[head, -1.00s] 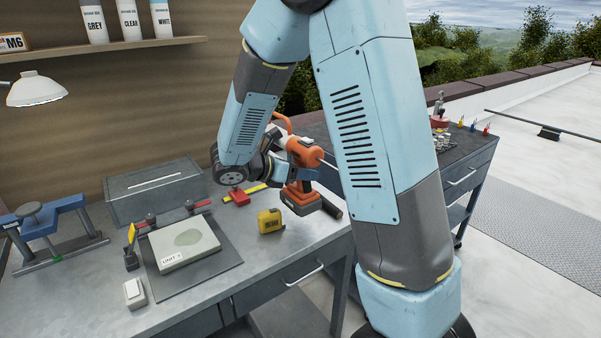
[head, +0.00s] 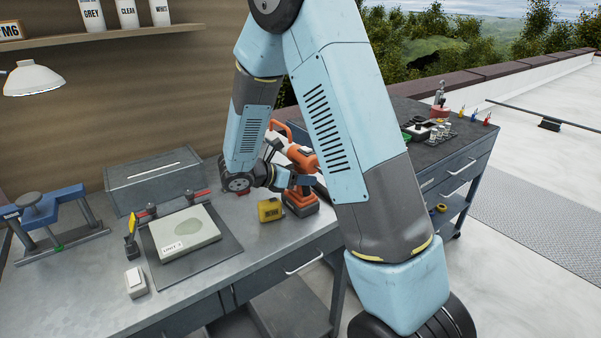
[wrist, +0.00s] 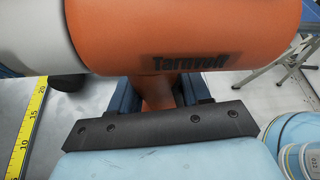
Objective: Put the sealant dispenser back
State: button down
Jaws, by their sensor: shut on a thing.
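The orange sealant dispenser (head: 303,158) stands upright on its dark battery base at the right end of the workbench (head: 100,313). In the wrist view its orange barrel (wrist: 200,35) fills the top, with dark lettering and a white part at the left. My gripper (head: 299,180) is at its handle from the left, shut on it. In the wrist view the fingers (wrist: 160,98) sit on both sides of the orange handle. I cannot tell whether the base touches the bench or is slightly above it.
A yellow tape measure (head: 270,210) lies just left of the dispenser. A panel (head: 185,235) on a dark mat, a grey box (head: 155,180) and a blue clamp stand (head: 45,215) are further left. A dark-topped cart (head: 455,150) with small items stands to the right.

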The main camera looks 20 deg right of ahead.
dwell(0.3)
jog(key=c, duration=0.5)
grip_release()
jog(key=v, duration=1.1)
jog(key=shift+s+a+r, duration=0.1)
jog(key=shift+a+r, duration=0.15)
jog(key=shift+a, duration=0.1)
jog(key=s+d+r+m+g+y, duration=0.3)
jog(key=s+d+r+m+y, duration=0.3)
jog(key=s+d+r+m, duration=0.45)
jog(key=s+r+m+t+y, duration=0.3)
jog(key=s+m, duration=0.3)
jog(key=s, duration=0.1)
jog(key=s+r+m+t+y, duration=0.2)
jog(key=s+r+m+y, duration=0.1)
jog(key=s+m, duration=0.3)
jog(key=shift+s+a+t+y, duration=0.25)
jog(key=shift+s+t+y, duration=0.15)
jog(key=shift+s+y, duration=0.25)
